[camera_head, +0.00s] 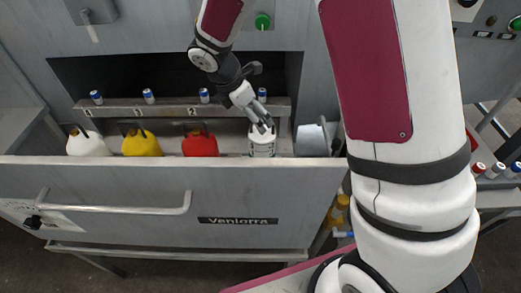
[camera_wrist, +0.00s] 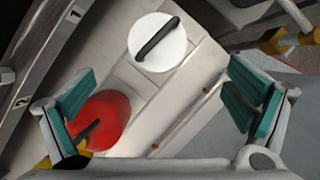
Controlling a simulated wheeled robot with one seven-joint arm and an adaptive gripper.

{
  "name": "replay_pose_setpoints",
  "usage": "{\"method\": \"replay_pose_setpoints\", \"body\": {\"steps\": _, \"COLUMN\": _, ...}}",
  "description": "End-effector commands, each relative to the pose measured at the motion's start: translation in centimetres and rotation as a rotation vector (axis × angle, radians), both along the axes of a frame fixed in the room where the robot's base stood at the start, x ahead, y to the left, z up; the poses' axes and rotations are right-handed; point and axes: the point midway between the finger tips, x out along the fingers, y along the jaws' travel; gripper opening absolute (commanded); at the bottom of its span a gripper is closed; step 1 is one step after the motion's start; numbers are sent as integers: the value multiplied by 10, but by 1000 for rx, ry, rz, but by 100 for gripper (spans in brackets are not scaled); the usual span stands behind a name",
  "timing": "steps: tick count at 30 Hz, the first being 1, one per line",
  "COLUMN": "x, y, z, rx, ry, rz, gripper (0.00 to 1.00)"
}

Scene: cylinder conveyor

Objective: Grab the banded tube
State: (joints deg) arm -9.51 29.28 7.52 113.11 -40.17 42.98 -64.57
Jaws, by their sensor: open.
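A white cylinder with dark bands (camera_head: 262,146) stands upright in the open drawer (camera_head: 110,174), right of a red jug (camera_head: 200,146); I take it to be the banded tube. My gripper (camera_head: 263,127) is just above it in the head view and partly covers its top. In the wrist view, a round white top with a black bar (camera_wrist: 172,52), probably the same cylinder, lies ahead of my gripper (camera_wrist: 162,105). The teal finger pads are wide apart with nothing held between them. The red jug (camera_wrist: 100,115) shows by the left finger.
A yellow jug (camera_head: 142,145) and a white jug (camera_head: 87,145) stand further left in the drawer. A pale cylinder (camera_head: 312,140) is at its right end. Several small blue-topped cylinders stand on the ledge (camera_head: 175,104) behind. The drawer front rises before the row.

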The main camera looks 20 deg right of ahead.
Motion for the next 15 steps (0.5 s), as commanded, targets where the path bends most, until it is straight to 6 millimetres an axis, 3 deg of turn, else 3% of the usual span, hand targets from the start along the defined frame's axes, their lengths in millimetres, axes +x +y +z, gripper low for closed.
{"method": "replay_pose_setpoints", "body": {"steps": 9, "x": 7, "y": -21, "z": -54, "rx": 0, "ry": 4, "rz": -5, "gripper": 97}}
{"method": "replay_pose_setpoints", "body": {"steps": 15, "x": 10, "y": -27, "z": -69, "rx": 1, "ry": 1, "rz": -4, "gripper": 97}}
